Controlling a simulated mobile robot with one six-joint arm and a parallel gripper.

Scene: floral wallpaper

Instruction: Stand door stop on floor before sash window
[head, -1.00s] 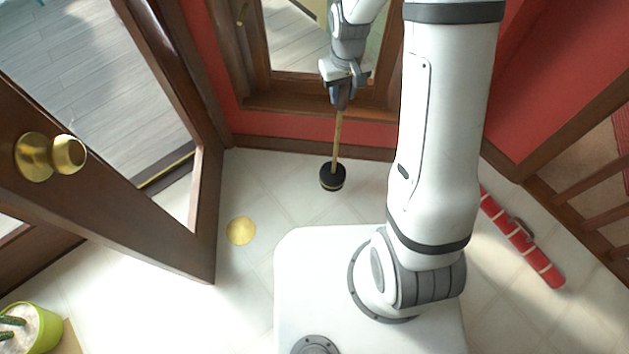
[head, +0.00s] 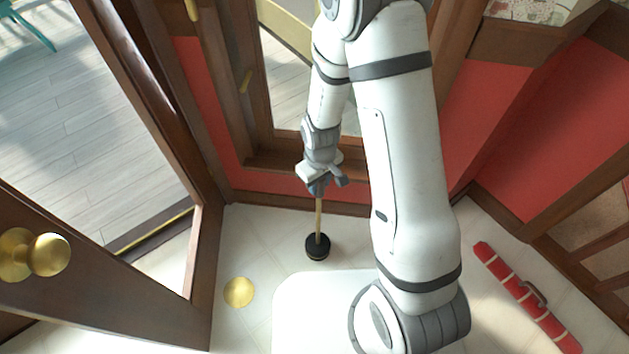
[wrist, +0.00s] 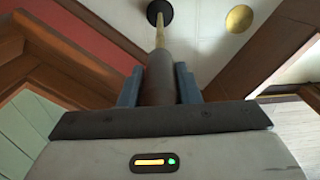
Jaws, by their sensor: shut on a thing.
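The door stop (head: 317,246) has a round black base, a thin wooden stick and a dark grip. It hangs or stands upright, base down, close to the floor; I cannot tell whether the base touches it. My gripper (head: 320,187) is shut on its upper end. In the wrist view the dark grip (wrist: 160,80) sits between the jaws, with the stick and base beyond. The sash window (head: 290,95), with a brown wooden frame and sill, is behind the gripper, above a low red wall. My arm hides its right part.
A flat gold disc (head: 239,292) lies on the pale tiled floor left of the base. An open brown door with a brass knob (head: 48,254) stands at left. A red strapped roll with a handle (head: 528,298) lies at right. The floor around the base is clear.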

